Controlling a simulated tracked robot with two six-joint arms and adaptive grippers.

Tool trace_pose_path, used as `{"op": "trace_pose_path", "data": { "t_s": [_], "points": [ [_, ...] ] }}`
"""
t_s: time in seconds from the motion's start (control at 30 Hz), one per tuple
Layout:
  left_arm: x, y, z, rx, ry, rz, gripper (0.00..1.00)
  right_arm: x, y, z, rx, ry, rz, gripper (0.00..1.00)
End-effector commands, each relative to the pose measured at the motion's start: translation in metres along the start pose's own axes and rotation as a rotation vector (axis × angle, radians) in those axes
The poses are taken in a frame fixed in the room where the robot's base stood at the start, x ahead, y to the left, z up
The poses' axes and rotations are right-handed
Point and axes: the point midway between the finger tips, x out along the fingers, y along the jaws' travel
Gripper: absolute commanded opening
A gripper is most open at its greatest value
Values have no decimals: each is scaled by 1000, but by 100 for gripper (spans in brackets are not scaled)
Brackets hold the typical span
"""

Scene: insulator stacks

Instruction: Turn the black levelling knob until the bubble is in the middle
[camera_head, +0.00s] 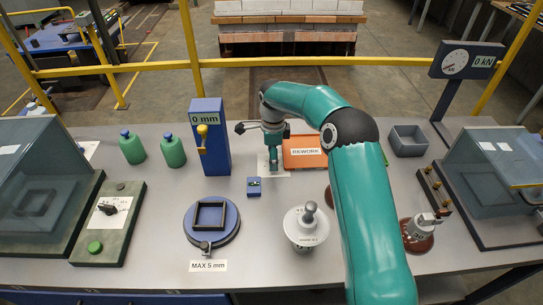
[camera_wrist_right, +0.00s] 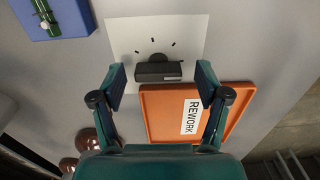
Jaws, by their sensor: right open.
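The black levelling knob (camera_wrist_right: 158,72) sits on a white sheet (camera_wrist_right: 185,30) with several dark tick marks. My right gripper (camera_wrist_right: 161,82) is open, with one finger on each side of the knob; I cannot tell whether they touch it. In the head view my right gripper (camera_head: 272,160) points down over the white sheet (camera_head: 282,174) and hides the knob. The blue level block (camera_head: 254,187) with its green vial stands just in front of the sheet. The vial (camera_wrist_right: 45,17) shows partly in the wrist view; the bubble's position is too small to tell. My left gripper is out of view.
An orange REWORK tray (camera_head: 304,160) lies close to the right of my gripper. A blue post (camera_head: 210,140) marked 0 mm stands to the left. A round blue stand (camera_head: 211,228) and a white insulator (camera_head: 306,228) are nearer. Green bottles (camera_head: 173,151) stand at left.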

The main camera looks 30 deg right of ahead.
Motion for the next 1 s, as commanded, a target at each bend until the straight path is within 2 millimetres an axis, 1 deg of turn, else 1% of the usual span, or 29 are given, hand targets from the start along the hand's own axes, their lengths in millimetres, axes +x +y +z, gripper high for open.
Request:
{"op": "trace_pose_path", "data": {
  "t_s": [0.07,0.4,0.43,0.5,0.77,1.0],
  "points": [
    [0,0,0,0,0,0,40,0,0,0,0,0,0,75],
    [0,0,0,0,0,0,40,0,0,0,0,0,-1,18],
    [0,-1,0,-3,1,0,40,-1,3,7,-5,-1,-1,15],
    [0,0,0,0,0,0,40,0,1,4,-3,-1,-2,15],
    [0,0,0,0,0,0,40,-1,-1,3,-46,-2,-4,15],
    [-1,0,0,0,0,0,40,-2,-2,2,-175,-2,-7,15]
  ]
}}
